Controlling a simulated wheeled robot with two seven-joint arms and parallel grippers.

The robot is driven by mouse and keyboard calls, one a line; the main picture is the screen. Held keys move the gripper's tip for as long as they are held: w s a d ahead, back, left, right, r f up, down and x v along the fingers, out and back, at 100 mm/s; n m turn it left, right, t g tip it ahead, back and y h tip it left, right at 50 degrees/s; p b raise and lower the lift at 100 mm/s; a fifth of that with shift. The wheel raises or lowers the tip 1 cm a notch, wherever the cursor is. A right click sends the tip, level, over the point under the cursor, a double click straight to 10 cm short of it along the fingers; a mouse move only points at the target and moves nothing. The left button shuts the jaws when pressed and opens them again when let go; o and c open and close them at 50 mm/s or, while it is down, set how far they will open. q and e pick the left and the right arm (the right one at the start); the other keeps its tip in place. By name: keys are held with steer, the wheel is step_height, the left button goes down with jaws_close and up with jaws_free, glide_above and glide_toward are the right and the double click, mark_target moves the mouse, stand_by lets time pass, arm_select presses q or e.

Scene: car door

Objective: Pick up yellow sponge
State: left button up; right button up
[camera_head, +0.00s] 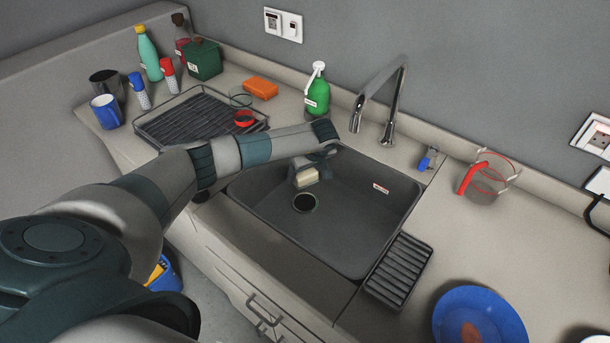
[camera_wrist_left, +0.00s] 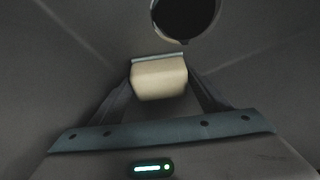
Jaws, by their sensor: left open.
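A pale yellow sponge (camera_head: 307,178) is in the dark sink (camera_head: 350,215), just behind the drain hole. My left gripper (camera_head: 304,167) reaches down into the sink right at the sponge. In the left wrist view the sponge (camera_wrist_left: 158,80) shows between the two open fingers of the left gripper (camera_wrist_left: 160,88), one on each side. I cannot tell whether either finger touches it. A thin grey layer shows along the sponge's far edge. My right gripper is not in view.
The drain (camera_head: 304,203) lies in front of the sponge. The faucet (camera_head: 380,105) and green soap bottle (camera_head: 318,92) stand behind the sink. A drying rack (camera_head: 185,117) is to the left, and a blue plate (camera_head: 480,318) is at the front right.

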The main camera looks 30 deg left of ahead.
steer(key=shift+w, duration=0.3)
arm_select(q)
steer(key=c, duration=0.9)
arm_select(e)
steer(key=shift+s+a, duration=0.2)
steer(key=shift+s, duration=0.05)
arm_select(q)
steer(key=shift+r, duration=0.15)
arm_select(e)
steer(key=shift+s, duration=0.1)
